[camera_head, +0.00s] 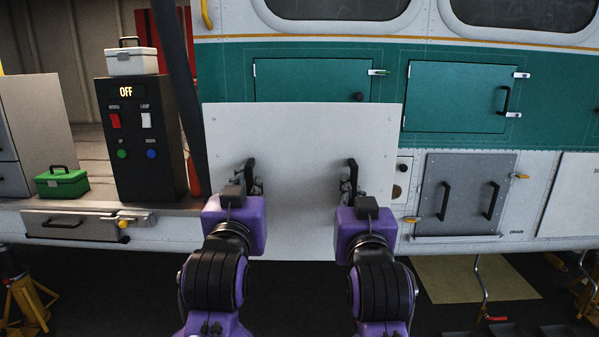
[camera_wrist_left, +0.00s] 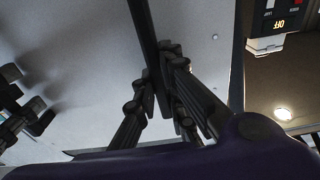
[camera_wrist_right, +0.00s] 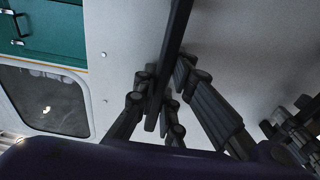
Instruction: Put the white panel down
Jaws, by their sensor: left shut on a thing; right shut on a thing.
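The white panel (camera_head: 300,130) is a flat, upright sheet with two black handles, held in front of the helicopter's side in the head view. My left gripper (camera_head: 251,187) is shut on the panel's left handle (camera_head: 250,170); the left wrist view shows the fingers (camera_wrist_left: 160,95) around the dark bar. My right gripper (camera_head: 350,187) is shut on the right handle (camera_head: 352,170); the right wrist view shows its fingers (camera_wrist_right: 165,95) around that bar. The panel hides part of the helicopter side behind it. I cannot tell whether its lower edge touches anything.
A black control box (camera_head: 146,150) reading OFF stands at the left, with a white case (camera_head: 131,62) on top and a green toolbox (camera_head: 62,183) beside it. A grey hatch with two handles (camera_head: 460,167) is right of the panel. A tan mat (camera_head: 470,280) lies on the floor at right.

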